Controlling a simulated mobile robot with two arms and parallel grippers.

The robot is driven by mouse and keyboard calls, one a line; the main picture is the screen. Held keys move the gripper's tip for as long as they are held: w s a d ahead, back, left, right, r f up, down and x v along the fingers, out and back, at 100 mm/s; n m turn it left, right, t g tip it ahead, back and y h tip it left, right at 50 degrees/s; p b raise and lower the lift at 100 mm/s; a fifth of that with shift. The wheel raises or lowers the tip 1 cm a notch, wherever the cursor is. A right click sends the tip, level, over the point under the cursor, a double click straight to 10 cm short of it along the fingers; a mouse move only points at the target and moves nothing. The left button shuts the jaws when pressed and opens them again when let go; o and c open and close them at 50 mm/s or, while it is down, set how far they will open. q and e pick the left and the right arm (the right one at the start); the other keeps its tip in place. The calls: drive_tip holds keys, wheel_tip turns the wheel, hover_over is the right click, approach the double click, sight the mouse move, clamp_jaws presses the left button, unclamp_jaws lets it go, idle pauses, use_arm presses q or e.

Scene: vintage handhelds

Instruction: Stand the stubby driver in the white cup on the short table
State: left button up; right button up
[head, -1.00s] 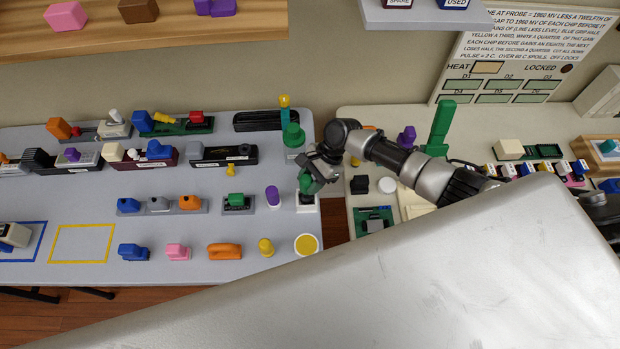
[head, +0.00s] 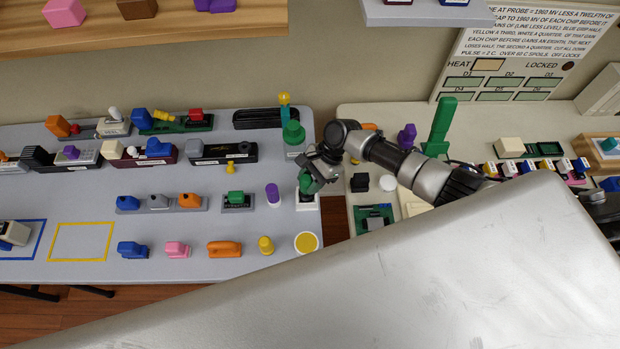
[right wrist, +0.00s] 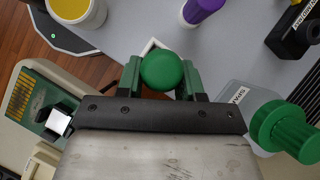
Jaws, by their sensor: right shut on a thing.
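My right gripper (head: 308,186) is shut on a green round-topped piece (right wrist: 162,70), which looks like the stubby driver's handle. It is at the right edge of the grey table, over a white square-edged holder (head: 307,203). The holder's white rim also shows behind the green knob in the right wrist view (right wrist: 151,46). I cannot tell whether the driver's lower end is inside it. A round white-rimmed vessel with a yellow top or inside (head: 306,243) stands nearer the front edge; I cannot tell which white thing is the cup. My left gripper is not in view.
A purple-topped piece (head: 272,194) stands left of the gripper, and a yellow knobbed piece (head: 265,245) stands in front. A larger green knobbed piece (head: 293,132) stands behind. A gap separates this table from the cream table (head: 412,190) at right.

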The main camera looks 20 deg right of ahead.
drive_tip(key=o, duration=1.7)
